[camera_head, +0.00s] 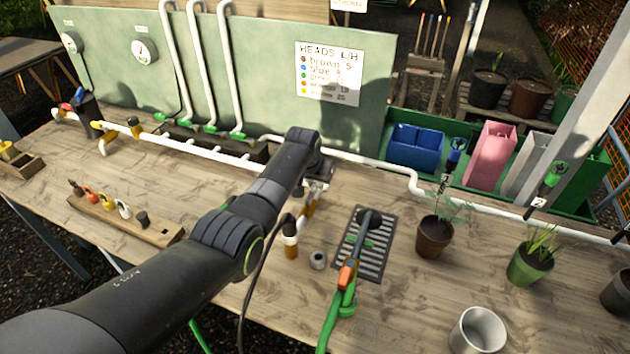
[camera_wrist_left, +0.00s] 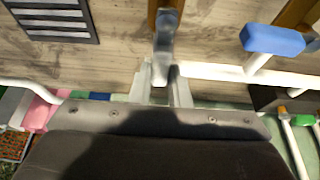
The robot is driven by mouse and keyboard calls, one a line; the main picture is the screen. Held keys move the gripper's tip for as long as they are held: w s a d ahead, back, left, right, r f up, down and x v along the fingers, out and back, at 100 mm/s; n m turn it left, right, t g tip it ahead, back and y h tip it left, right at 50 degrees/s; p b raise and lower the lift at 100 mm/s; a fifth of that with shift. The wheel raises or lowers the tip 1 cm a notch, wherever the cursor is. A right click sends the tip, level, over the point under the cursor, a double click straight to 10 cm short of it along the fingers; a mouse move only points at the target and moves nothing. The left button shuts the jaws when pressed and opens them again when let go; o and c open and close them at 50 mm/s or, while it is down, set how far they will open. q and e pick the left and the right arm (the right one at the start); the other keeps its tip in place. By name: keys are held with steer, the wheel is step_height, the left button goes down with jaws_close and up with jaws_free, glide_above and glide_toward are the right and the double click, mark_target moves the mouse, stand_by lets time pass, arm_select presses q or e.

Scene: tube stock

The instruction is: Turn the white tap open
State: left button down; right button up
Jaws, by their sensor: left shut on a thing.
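My left gripper (camera_head: 318,182) is at the white pipe behind the drain grate, with its arm across the middle of the bench. In the left wrist view the gripper (camera_wrist_left: 165,88) is shut on the pale lever of the white tap (camera_wrist_left: 164,38). A brass-coloured part (camera_wrist_left: 166,8) shows at the lever's far end. In the head view the arm and gripper hide most of this tap. A blue-handled tap (camera_wrist_left: 272,40) stands beside it on the white pipe (camera_wrist_left: 215,71), apart from the fingers. My right gripper is not in view.
A black drain grate (camera_head: 376,262) with a green hose (camera_head: 330,318) lies right of the arm. A potted plant (camera_head: 434,240) is further right. A wooden rack (camera_head: 125,222) lies left; bare bench surrounds it.

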arm_select(q)
steer(key=c, duration=1.4)
jaws_free()
steer(key=shift+o, duration=0.2)
steer(key=shift+r, duration=0.15)
steer(key=shift+s+r, duration=0.1)
steer(key=shift+r, duration=0.15)
steer(key=b+v, duration=0.1)
steer(key=v, duration=1.5)
steer(key=shift+s+r, duration=0.2)
steer(key=shift+r, duration=0.1)
steer(key=shift+a, duration=0.1)
